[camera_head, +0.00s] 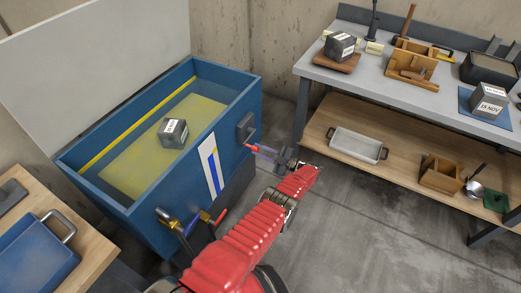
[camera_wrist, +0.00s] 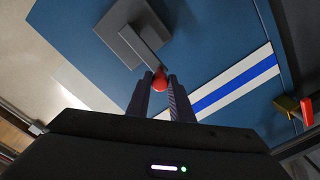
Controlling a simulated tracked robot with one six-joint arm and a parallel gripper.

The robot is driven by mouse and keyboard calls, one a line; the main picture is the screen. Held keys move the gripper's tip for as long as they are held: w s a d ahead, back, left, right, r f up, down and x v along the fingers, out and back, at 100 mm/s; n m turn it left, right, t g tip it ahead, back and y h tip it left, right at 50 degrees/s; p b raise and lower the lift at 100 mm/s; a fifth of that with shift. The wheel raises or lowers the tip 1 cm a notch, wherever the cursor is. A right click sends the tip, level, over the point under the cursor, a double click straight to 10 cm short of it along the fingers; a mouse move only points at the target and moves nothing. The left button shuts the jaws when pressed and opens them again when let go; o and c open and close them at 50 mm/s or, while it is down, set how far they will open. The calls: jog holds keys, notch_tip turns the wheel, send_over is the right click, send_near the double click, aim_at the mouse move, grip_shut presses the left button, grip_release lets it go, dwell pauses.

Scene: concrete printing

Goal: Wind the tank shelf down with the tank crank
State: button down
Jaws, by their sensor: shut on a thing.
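The blue tank (camera_head: 122,205) stands at the left, filled with water. The yellowish tank shelf (camera_head: 135,150) lies under the water, with a grey labelled cube (camera_head: 173,133) on it. The tank crank (camera_head: 245,127) is on the tank's right-hand outer wall. In the wrist view its grey plate and arm (camera_wrist: 133,40) lead to a red-ended handle (camera_wrist: 160,79) between my fingertips. My gripper (camera_head: 270,153) is shut on this handle; the fingers (camera_wrist: 161,95) hide part of it. A white strip with a blue band (camera_head: 211,166) runs down the wall beside the crank.
A brass valve (camera_head: 170,222) with a red lever sticks out low on the tank's front. A workbench (camera_head: 430,97) with cubes and wooden tools stands at the right, a metal tray (camera_head: 355,146) on its lower shelf. A wooden table (camera_head: 75,262) is at left. The floor between is clear.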

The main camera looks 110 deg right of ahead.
jog(key=shift+d, duration=0.15)
jog(key=c, duration=1.6)
grip_release()
jog(key=shift+c, duration=0.2)
